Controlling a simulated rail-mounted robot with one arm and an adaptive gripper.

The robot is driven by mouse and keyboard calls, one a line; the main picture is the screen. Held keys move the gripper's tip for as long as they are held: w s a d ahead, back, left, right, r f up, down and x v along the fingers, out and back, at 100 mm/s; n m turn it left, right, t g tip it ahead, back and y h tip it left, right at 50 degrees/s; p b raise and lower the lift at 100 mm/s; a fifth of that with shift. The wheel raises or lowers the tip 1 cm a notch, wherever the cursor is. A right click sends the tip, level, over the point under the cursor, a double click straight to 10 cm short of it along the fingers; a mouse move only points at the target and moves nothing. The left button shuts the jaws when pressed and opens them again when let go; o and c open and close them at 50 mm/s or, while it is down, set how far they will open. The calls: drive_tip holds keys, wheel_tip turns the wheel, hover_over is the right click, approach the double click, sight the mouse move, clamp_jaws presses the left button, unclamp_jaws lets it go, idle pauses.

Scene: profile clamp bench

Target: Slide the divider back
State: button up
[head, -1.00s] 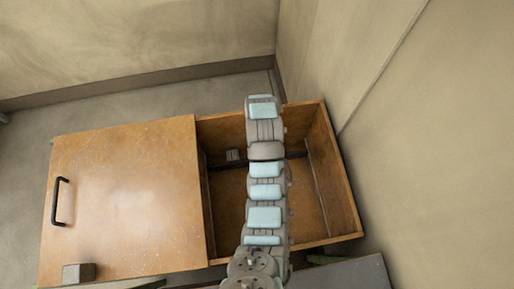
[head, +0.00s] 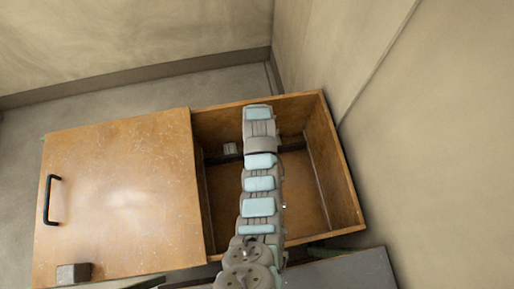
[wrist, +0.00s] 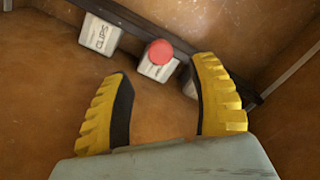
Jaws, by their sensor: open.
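The divider looks to be the dark bar (head: 222,158) crossing the inside of the wooden box; in the wrist view the bar (wrist: 130,26) runs diagonally from upper left to right. A red round knob (wrist: 159,52) shows at the bar, above a pale block (wrist: 157,72). My gripper (wrist: 162,70) is open, with yellow ribbed fingers on either side of the knob in the picture. Nothing is held, and I cannot tell the height gap to the knob. In the head view my arm hides the gripper, the knob and the middle of the bar.
A pale block marked CLIPS (wrist: 100,34) stands at the bar. The wooden box (head: 345,190) has a lid (head: 120,190) over its left part, with a black handle (head: 48,200) and a grey block (head: 73,273). Walls stand behind and right.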

drive_tip(key=shift+s+f+b, duration=0.1)
drive_tip(key=shift+f+b, duration=0.5)
drive_tip(key=shift+f, duration=2.65)
drive_tip(key=shift+c, duration=0.3)
clamp_jaws()
drive_tip(key=shift+s+r, duration=0.1)
